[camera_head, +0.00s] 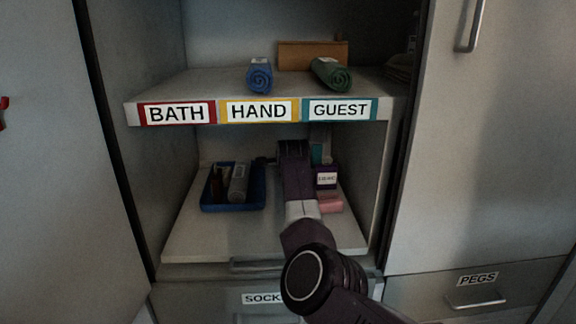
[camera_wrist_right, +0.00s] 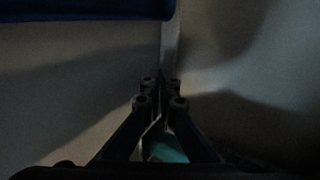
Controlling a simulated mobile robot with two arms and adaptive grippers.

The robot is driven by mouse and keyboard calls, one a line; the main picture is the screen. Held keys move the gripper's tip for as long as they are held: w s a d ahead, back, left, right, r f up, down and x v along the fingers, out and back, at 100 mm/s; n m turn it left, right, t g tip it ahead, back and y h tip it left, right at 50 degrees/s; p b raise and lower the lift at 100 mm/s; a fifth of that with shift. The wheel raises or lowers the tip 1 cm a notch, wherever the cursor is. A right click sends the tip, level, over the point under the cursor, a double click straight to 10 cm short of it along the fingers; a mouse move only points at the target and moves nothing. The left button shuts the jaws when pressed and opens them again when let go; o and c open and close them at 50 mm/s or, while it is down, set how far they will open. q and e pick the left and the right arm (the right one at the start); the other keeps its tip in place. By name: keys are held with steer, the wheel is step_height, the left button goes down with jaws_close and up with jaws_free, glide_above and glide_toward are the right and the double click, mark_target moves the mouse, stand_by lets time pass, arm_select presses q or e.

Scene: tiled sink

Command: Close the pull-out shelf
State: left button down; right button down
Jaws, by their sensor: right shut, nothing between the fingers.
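An upper shelf (camera_head: 262,111) with BATH, HAND and GUEST labels juts out past the cabinet's side walls. Below it is a pale lower board (camera_head: 205,238) with a bar handle (camera_head: 258,263) at its front edge. I cannot tell for sure which one is the pull-out shelf. My right arm reaches in from the lower right, over the lower board and under the upper shelf. Its gripper is mostly hidden in the head view. In the right wrist view my right gripper (camera_wrist_right: 160,88) is shut and empty, near pale panels. My left gripper is not in view.
The upper shelf bears a blue rolled towel (camera_head: 260,76), a green rolled towel (camera_head: 331,74) and a wooden box (camera_head: 312,55). A blue tray (camera_head: 232,208) with bottles and a pink item (camera_head: 331,204) are on the lower board. Closed doors flank the opening.

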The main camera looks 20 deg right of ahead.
steer(key=shift+v, duration=2.8)
steer(key=shift+a, duration=0.1)
